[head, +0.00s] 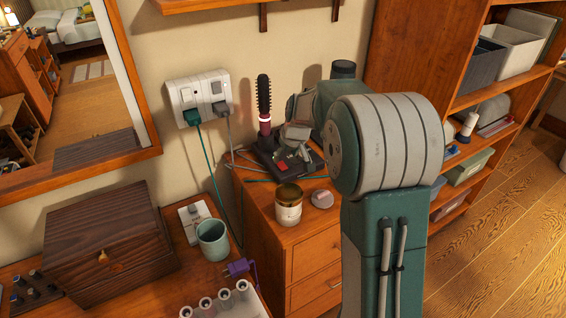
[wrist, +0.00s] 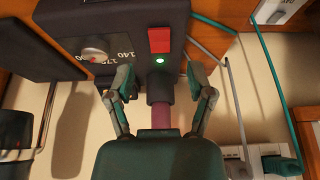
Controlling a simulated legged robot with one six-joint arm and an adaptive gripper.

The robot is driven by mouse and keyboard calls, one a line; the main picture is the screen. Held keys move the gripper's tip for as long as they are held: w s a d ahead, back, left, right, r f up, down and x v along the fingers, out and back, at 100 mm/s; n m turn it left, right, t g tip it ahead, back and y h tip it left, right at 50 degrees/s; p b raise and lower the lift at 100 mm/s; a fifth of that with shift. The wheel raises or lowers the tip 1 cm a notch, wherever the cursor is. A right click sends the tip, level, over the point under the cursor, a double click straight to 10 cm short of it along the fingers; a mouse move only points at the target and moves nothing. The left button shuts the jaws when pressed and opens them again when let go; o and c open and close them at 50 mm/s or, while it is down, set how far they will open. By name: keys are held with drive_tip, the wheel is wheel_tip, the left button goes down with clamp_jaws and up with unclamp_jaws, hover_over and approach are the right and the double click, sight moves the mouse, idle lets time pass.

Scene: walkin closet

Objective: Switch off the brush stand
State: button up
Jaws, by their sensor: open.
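The brush stand (head: 312,163) is a dark base on the wooden drawer unit. A round brush with a maroon handle (head: 265,124) stands upright at its left. In the wrist view the dark stand (wrist: 110,22) shows a red switch (wrist: 159,41), a lit green light (wrist: 160,59) and a pale dial (wrist: 94,55) marked 140 and 170. My gripper (wrist: 163,80) is open, its fingers apart below the red switch in that view. A black collar and maroon handle (wrist: 162,115) show between the fingers; contact cannot be told. In the head view my arm partly hides the stand.
A jar (head: 288,207) and small round tin (head: 322,199) stand in front of the stand. A wall outlet (head: 201,95) has a green and a grey plug, with hanging cords. A wooden box (head: 105,245) and cup (head: 212,240) are at left; shelves (head: 480,80) at right.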

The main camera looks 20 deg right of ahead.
sight(282, 165)
drive_tip(key=shift+x, duration=2.2)
clamp_jaws()
